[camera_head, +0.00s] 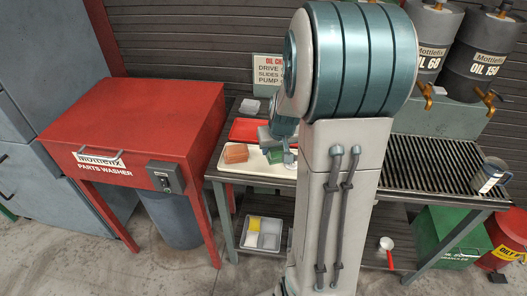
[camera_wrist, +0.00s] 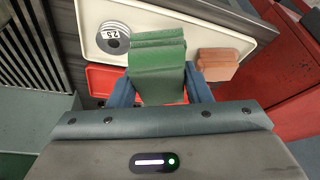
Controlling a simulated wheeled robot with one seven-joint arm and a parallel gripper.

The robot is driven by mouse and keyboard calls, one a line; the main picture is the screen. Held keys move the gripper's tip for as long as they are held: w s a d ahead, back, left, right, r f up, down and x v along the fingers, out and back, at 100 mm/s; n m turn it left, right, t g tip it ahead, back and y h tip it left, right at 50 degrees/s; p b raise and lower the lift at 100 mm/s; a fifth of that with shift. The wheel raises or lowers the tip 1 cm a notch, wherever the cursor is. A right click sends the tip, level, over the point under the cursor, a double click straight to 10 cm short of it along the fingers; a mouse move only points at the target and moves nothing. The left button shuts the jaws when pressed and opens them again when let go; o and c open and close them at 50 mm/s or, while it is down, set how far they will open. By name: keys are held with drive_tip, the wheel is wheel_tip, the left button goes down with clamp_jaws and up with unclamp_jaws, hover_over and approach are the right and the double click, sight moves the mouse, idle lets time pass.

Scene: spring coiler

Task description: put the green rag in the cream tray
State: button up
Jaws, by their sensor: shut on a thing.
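The green rag (camera_head: 275,156) is a folded block held between the fingers of my gripper (camera_wrist: 160,88). It also shows large in the wrist view (camera_wrist: 158,68). My gripper is shut on it, pointing down, and is partly hidden by my arm in the head view. The cream tray (camera_head: 256,168) lies on the bench, and the rag is over its area in both views. I cannot tell whether the rag touches the tray floor. The tray also shows in the wrist view (camera_wrist: 90,18).
A folded orange-brown rag (camera_head: 235,153) sits in the cream tray beside the green one. A round grey, labelled thing (camera_wrist: 113,38) lies in it too. A red tray (camera_head: 249,130) adjoins behind. The red parts washer (camera_head: 140,125) stands left. My arm hides the bench's middle.

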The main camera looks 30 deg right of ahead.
drive_tip(key=w+f, duration=0.1)
drive_tip(key=w, duration=0.1)
drive_tip(key=w+f, duration=0.1)
drive_tip(key=w, duration=0.1)
drive_tip(key=w+f+p, duration=0.1)
drive_tip(key=w+f, duration=0.1)
drive_tip(key=w, duration=0.1)
drive_tip(key=shift+f, duration=2.1)
drive_tip(key=shift+f, duration=0.15)
drive_tip(key=o, duration=1)
drive_tip(key=shift+c, duration=0.2)
